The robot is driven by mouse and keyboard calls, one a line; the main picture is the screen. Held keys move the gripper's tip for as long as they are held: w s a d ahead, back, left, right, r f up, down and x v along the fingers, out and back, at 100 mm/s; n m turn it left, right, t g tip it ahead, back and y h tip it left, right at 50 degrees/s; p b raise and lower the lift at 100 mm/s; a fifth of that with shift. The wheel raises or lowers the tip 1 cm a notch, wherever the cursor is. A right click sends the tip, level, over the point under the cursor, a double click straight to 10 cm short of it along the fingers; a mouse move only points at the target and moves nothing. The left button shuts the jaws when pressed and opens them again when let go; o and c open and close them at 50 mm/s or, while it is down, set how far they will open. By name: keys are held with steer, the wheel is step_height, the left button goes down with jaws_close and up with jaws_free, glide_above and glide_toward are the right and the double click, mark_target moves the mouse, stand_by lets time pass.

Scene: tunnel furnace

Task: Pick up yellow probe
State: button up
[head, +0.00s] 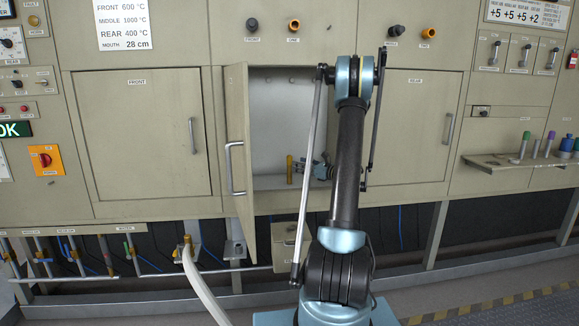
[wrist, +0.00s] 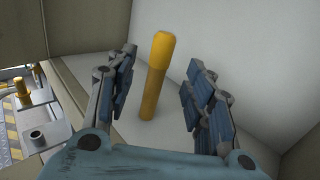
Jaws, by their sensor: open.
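The yellow probe (wrist: 156,80) stands roughly upright inside the open middle compartment. In the wrist view it shows between my gripper's two blue-padded fingers (wrist: 160,92), nearer the left finger, with clear gaps on both sides. In the head view the probe (head: 290,169) is small, near the compartment floor. My gripper (head: 310,170) is inside the compartment just to its right, partly hidden by my arm. The gripper is open and empty. The probe's lower end meets or nearly meets the pale floor; the exact contact is hard to tell.
The compartment door (head: 240,160) hangs open at the left, close to my arm. Closed doors flank it, one marked FRONT (head: 137,140). At the right, a shelf (head: 500,164) holds several coloured probes. The compartment's pale back wall (head: 275,110) stands behind the gripper.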

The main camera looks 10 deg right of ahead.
mark_target(289, 162)
steer(key=shift+x, duration=3.55)
steer(key=shift+f, duration=0.1)
steer(key=shift+c, duration=0.6)
jaws_close()
